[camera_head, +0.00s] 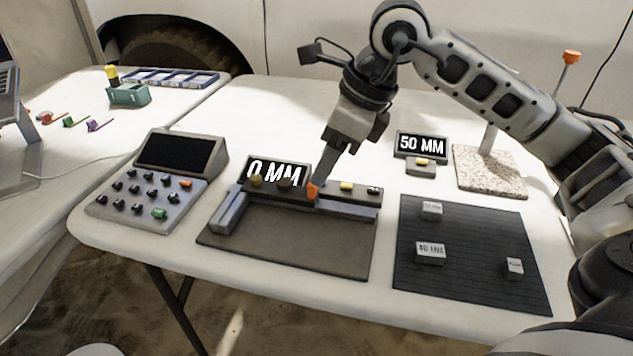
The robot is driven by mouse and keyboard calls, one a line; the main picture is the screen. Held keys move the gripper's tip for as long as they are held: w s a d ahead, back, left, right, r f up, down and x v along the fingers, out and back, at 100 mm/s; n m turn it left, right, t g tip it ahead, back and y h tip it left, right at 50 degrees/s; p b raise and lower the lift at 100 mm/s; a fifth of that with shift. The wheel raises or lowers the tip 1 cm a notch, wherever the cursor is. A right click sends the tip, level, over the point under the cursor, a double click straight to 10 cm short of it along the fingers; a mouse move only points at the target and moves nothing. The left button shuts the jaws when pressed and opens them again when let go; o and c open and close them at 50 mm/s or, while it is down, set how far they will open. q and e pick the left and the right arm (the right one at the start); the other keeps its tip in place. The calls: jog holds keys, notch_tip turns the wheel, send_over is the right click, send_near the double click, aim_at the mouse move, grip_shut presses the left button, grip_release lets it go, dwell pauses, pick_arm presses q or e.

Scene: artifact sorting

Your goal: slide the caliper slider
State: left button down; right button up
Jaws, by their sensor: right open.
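The caliper (300,207) is a dark rail with a grey jaw block at its left end, mounted on a brown base plate (290,250). Its orange slider piece (313,191) sits near the middle of the rail. My right gripper (322,175) comes down from above, with its fingertips right at the orange piece. It is open; whether the fingers touch the piece I cannot tell. A sign reading "0 MM" (263,170) stands behind the rail, partly covered. A sign reading "50 MM" (422,145) stands farther right. My left gripper is out of view.
A grey keypad device (160,180) stands left of the caliper. A dark mat (470,280) with several small labelled blocks lies to the right. A speckled stand base (490,170) is behind it. A second table with a teal box (128,94) is at the left.

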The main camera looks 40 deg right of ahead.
jog(key=x, duration=0.4)
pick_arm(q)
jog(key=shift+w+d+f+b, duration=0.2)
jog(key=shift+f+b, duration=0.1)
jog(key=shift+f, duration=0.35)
pick_arm(e)
jog(key=shift+w+f, duration=0.15)
jog(key=shift+f, duration=0.15)
